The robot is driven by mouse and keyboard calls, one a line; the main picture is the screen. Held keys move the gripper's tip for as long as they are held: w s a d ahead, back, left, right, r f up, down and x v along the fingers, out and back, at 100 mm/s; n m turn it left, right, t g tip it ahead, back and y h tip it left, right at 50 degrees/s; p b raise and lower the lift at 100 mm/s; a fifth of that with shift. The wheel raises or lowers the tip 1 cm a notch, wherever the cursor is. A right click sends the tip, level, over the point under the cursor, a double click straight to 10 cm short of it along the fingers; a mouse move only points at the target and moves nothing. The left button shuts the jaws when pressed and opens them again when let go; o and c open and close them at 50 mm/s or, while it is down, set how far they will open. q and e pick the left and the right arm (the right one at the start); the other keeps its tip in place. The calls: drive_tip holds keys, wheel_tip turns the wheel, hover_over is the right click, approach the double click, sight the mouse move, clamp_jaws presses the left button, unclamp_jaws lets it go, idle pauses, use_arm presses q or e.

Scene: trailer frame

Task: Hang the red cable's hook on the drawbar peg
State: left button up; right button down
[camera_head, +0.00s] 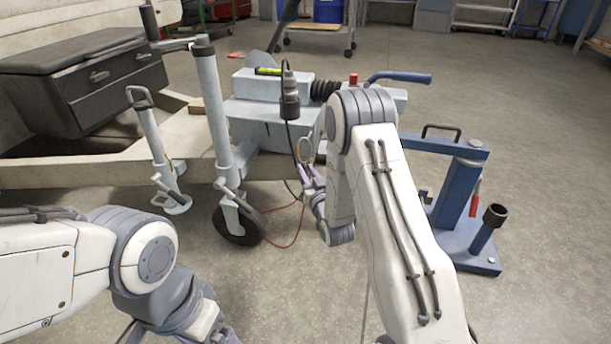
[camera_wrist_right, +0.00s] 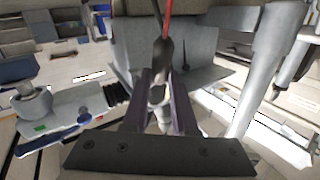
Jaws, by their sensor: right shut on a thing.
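My right gripper (camera_head: 308,176) is beside the grey drawbar housing, right of the jockey wheel post. In the right wrist view, its two purplish fingers (camera_wrist_right: 165,104) are shut on the metal hook (camera_wrist_right: 158,94). The hook has a dark sleeve, and the red cable (camera_wrist_right: 167,20) runs from it. In the head view the red cable (camera_head: 292,240) trails near the floor behind the wheel. A light loop (camera_head: 305,150), apparently the hook, shows above the fingers. I cannot clearly pick out the drawbar peg. My left forearm is at lower left; its fingertips are out of frame.
The jockey wheel (camera_head: 238,222) and its post (camera_head: 213,115) stand left of the gripper. A dark plug (camera_head: 289,100) on a black cable is just above it. A blue stand (camera_head: 462,190) is at right, partly behind my right arm. Floor at far right is clear.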

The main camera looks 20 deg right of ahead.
drive_tip(key=shift+w+d+f+b, duration=0.35)
drive_tip(key=shift+w+d, duration=0.25)
drive_tip(key=shift+w, duration=0.3)
drive_tip(key=shift+w+d+f+b, duration=0.3)
drive_tip(key=shift+w+d, duration=0.3)
drive_tip(key=shift+w, duration=0.25)
drive_tip(key=c, duration=0.6)
unclamp_jaws()
